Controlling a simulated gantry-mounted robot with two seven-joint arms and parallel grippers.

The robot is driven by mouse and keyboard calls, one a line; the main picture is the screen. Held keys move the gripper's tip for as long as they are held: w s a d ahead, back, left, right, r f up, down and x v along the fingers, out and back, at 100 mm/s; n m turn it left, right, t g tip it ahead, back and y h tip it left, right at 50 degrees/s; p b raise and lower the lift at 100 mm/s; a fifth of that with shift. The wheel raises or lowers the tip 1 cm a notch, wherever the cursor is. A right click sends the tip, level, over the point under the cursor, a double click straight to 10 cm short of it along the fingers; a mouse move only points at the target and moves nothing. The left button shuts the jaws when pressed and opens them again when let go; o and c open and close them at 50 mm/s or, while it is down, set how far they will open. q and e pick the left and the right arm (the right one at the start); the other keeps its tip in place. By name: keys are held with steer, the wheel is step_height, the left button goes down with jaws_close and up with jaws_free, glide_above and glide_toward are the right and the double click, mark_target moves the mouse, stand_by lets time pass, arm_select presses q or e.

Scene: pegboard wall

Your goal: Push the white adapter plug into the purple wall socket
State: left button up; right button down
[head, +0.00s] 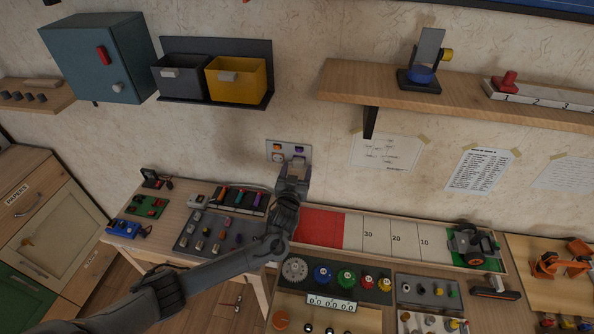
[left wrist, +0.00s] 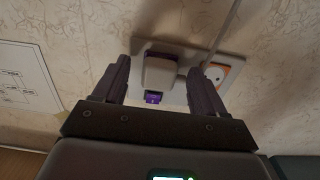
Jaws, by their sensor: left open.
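The white adapter plug (left wrist: 160,70) is at the wall plate (left wrist: 190,92) in the left wrist view, between the fingers of my left gripper (left wrist: 158,88). The gripper is open, with a finger on each side of the plug and visible gaps. In the head view my left gripper (head: 293,174) is at the lower right of the plate (head: 271,144). A small purple part (left wrist: 153,98) of the plate shows beside the plug. The purple socket's face is not visible; the plug seems to cover it. I cannot tell how deep the plug sits. My right gripper is not in view.
An orange-ringed socket (left wrist: 215,73) is beside the plug, close to one finger. A cable (left wrist: 224,28) runs by the plate. Below stands a bench with a switch board (head: 215,232) and a red-and-white track (head: 320,228). A yellow bin (head: 237,79) hangs above.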

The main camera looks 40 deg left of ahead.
arm_select(q)
steer(key=p+v, duration=0.1)
steer(key=v, duration=0.9)
steer(key=shift+s, duration=0.3)
steer(key=shift+d+f, duration=0.1)
steer(key=shift+d, duration=0.05)
